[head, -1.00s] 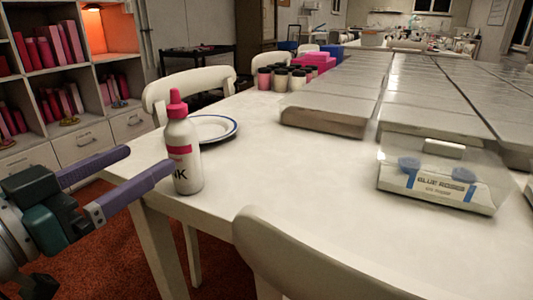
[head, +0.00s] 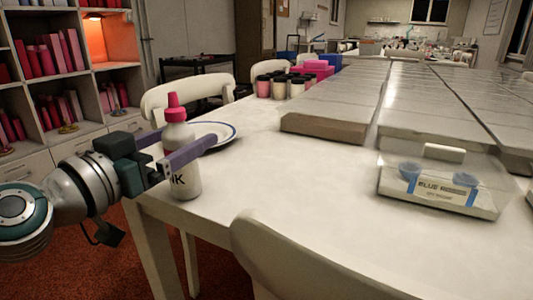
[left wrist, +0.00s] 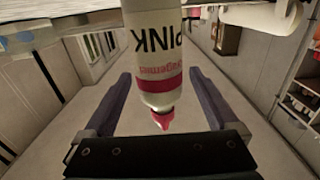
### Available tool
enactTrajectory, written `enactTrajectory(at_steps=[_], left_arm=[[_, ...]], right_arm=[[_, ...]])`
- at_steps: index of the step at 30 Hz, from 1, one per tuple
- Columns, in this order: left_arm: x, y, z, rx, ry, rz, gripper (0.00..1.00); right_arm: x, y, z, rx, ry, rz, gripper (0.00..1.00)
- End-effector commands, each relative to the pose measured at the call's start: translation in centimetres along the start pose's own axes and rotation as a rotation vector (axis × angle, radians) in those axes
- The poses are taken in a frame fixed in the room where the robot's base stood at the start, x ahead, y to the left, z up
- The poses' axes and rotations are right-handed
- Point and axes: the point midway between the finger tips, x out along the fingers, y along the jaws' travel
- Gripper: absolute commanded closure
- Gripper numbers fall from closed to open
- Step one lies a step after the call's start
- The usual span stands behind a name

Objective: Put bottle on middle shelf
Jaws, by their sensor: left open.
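The white bottle (head: 184,185) with a pink cap and pink band stands upright near the left end of the white table. My left gripper (head: 190,140) is open around it, with one finger across its front and the other passing behind it. In the left wrist view the bottle (left wrist: 150,42) shows upside down, between the two spread fingers, with a gap on each side. The shelf unit (head: 110,67) stands at the left, with pink and red books in several compartments. My right gripper is not in view.
A blue-rimmed plate (head: 224,130) lies just behind the bottle. White chairs (head: 275,255) stand at the table's near and far sides. Several jars (head: 297,88), grey boxes and a clear case (head: 440,183) occupy the table. Its near middle surface is clear.

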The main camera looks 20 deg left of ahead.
Motion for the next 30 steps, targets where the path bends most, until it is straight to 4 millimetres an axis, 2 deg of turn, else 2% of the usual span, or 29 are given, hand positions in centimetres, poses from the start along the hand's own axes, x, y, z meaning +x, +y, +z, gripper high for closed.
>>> enactTrajectory(at_steps=[2, 5, 27, 30], left_arm=[[-0.02, 0.01, 0.00, 0.000, 0.000, 0.000, 0.07], [-0.03, 0.01, 0.00, 0.000, 0.000, 0.000, 0.16], [-0.05, -0.01, 0.00, 0.000, 0.000, 0.000, 0.99], [-0.04, -0.02, -0.05, 0.000, 0.001, 0.000, 1.00]], right_arm=[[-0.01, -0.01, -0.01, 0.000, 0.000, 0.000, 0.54], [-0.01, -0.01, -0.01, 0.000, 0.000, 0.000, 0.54], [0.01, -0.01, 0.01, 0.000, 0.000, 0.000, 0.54], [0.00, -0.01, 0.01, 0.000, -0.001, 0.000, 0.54]])
